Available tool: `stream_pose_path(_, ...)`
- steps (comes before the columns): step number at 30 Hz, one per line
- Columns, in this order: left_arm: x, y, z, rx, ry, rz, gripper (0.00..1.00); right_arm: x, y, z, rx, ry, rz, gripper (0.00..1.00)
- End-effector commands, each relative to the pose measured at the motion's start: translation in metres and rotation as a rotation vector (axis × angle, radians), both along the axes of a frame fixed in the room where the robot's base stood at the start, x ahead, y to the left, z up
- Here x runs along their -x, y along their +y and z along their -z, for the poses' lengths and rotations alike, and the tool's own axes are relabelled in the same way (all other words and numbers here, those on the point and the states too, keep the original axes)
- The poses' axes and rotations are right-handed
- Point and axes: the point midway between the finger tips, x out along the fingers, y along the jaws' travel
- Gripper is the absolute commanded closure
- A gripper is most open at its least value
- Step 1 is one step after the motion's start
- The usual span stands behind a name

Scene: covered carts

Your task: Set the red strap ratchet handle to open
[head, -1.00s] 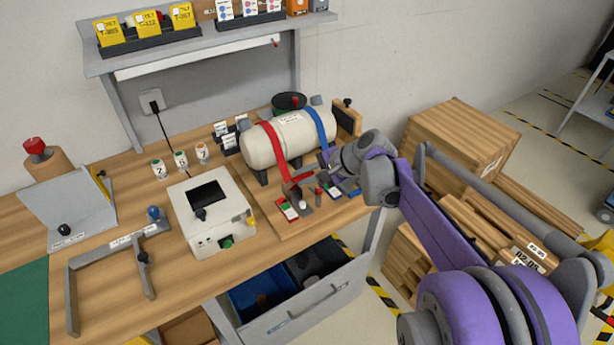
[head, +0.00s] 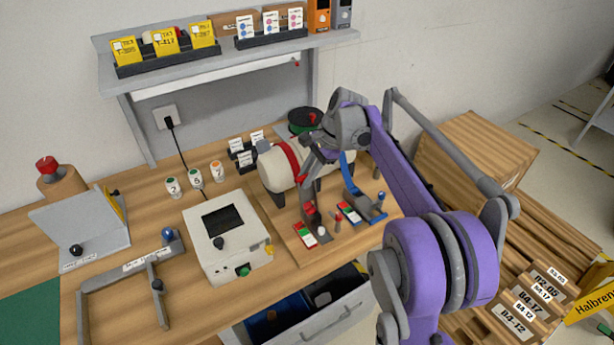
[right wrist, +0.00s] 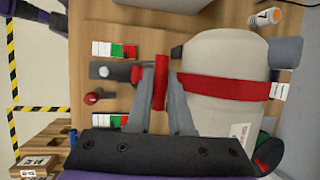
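The red strap (head: 287,157) runs over the cream tank (head: 272,171) and down to its ratchet (head: 312,222) on the board. A red-white-green plate (head: 305,235) lies beside the ratchet. My right gripper (head: 308,163) is above the ratchet, in front of the tank. In the right wrist view, its two fingers (right wrist: 161,85) stand close on either side of a red bar (right wrist: 161,97), which looks like the handle's grip. The fingers hide part of the handle in the head view. My left gripper is not in view.
A blue strap (head: 347,165) with its own ratchet (head: 366,203) and plate is close on the right. A grey box with a dark screen (head: 228,240) stands to the left. An open drawer (head: 325,312) is below the front edge. Wooden crates (head: 478,150) stand at right.

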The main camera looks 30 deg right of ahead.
Motion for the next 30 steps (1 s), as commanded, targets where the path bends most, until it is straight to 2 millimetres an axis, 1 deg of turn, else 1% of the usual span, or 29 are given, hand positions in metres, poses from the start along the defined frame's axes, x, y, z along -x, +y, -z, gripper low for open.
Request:
stream_pose_path(3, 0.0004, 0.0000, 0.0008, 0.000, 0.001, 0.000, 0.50, -0.0026, 0.0008, 0.0017, -0.002, -0.008, 0.001, 1.00)
stream_pose_path(20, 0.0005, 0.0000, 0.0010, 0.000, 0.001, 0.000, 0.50, -0.0036, 0.0011, 0.0025, -0.002, -0.011, 0.001, 1.00)
stream_pose_path(21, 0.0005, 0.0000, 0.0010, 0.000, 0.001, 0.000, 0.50, -0.0035, 0.0012, 0.0025, -0.002, -0.012, 0.000, 0.75)
stream_pose_path(22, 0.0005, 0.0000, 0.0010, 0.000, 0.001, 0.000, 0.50, -0.0035, 0.0012, 0.0025, -0.002, -0.011, 0.001, 0.69)
stream_pose_path(30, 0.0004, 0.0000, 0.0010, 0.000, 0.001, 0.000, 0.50, -0.0025, 0.0008, 0.0023, -0.002, -0.008, 0.000, 0.69)
